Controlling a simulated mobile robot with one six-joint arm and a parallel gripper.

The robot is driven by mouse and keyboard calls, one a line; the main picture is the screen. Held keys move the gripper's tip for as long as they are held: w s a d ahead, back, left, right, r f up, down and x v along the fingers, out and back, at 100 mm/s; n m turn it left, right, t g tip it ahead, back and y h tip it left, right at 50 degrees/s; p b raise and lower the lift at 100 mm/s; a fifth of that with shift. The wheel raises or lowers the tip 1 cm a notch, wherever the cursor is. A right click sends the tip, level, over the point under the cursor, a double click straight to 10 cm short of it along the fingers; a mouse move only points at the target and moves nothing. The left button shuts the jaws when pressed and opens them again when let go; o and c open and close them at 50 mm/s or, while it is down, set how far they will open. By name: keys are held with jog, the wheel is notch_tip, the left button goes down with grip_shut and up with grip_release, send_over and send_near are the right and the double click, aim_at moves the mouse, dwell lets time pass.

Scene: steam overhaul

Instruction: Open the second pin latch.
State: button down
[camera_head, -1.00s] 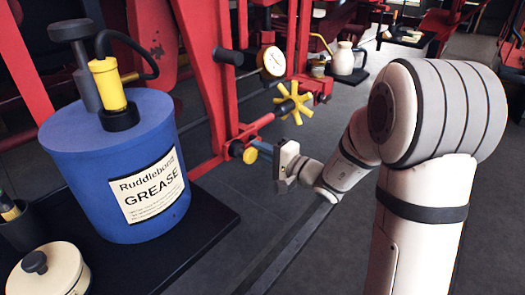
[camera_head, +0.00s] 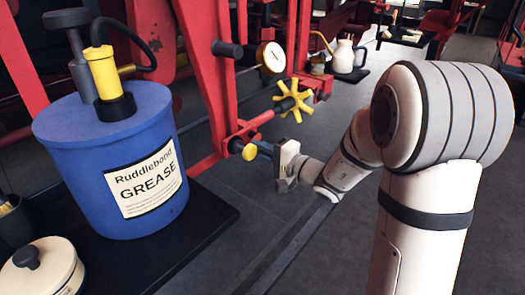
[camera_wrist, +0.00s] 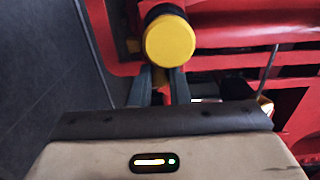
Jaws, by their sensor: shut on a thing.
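A pin latch with a round yellow knob (camera_head: 250,152) and a dark shank sits at the end of a red arm on the red frame. In the wrist view the yellow knob (camera_wrist: 170,40) is large, just beyond my fingers. My gripper (camera_head: 262,148) reaches it from the right in the head view, with its bluish fingers at the knob. In the wrist view my gripper (camera_wrist: 160,78) has its two fingers close together, shut on the pin latch. The exact contact is partly hidden under the knob.
A blue grease drum (camera_head: 112,165) with a pump stands on a dark bench at left. A yellow star handwheel (camera_head: 294,101) and a round gauge (camera_head: 271,58) are on the red frame (camera_head: 215,85) above the latch. Open dark floor lies at lower middle.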

jog(key=shift+f, duration=0.2)
jog(key=shift+w+d+f+b, duration=0.2)
jog(key=shift+f+b, duration=0.15)
jog(key=shift+b, duration=0.55)
jog(key=shift+w+d+f+b, duration=0.2)
jog(key=shift+w+f+b, duration=0.1)
jog(key=shift+b, duration=0.4)
jog(key=shift+w+d+f+b, duration=0.2)
jog(key=shift+w+d+b, duration=0.2)
jog(key=shift+b, duration=0.2)
jog(key=shift+w+d+f+b, duration=0.1)
jog(key=shift+w+b, duration=0.15)
jog(key=shift+b, duration=0.25)
